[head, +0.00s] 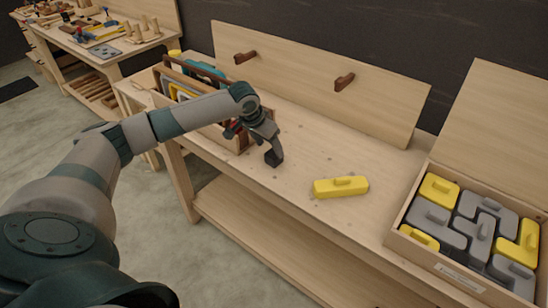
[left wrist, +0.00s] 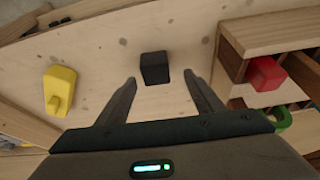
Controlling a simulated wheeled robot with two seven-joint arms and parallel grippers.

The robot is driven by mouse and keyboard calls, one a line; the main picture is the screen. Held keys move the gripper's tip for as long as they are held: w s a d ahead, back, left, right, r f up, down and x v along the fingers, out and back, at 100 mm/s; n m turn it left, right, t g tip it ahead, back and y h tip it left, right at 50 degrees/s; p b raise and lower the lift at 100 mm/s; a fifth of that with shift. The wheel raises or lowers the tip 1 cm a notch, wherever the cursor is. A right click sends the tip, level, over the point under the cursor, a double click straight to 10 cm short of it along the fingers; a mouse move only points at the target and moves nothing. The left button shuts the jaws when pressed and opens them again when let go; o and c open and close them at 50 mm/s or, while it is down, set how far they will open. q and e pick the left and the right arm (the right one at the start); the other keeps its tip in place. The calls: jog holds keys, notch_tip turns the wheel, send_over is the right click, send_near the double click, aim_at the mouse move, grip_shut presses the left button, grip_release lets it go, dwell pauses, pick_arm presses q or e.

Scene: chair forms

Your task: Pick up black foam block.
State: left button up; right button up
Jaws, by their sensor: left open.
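The black foam block (left wrist: 155,68) is a small dark block standing on the pale wooden bench (left wrist: 110,55) in the left wrist view. My left gripper (left wrist: 159,80) is open, with one finger on each side of the line to the block. The block shows just beyond the fingertips, and nothing is between the fingers. My right gripper is not in view.
A yellow block with a raised grip (head: 341,187) lies to the right on the bench. A wooden rack (head: 240,140) with coloured items stands close to the left gripper; a red block (left wrist: 267,73) shows in it. A box (head: 400,243) of grey and yellow shapes is at far right.

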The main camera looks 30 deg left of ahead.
aim_at(274, 154)
pick_arm(q)
jog(key=shift+w+d+f+p, duration=0.1)
jog(key=shift+f+p, duration=0.15)
jog(key=shift+p, duration=0.1)
jog(key=x, duration=0.1)
jog(key=p+x, duration=0.2)
jog(key=x, duration=0.1)
jog(key=shift+d, duration=0.3)
jog(key=shift+f, duration=0.35)
jog(key=c, duration=1.1)
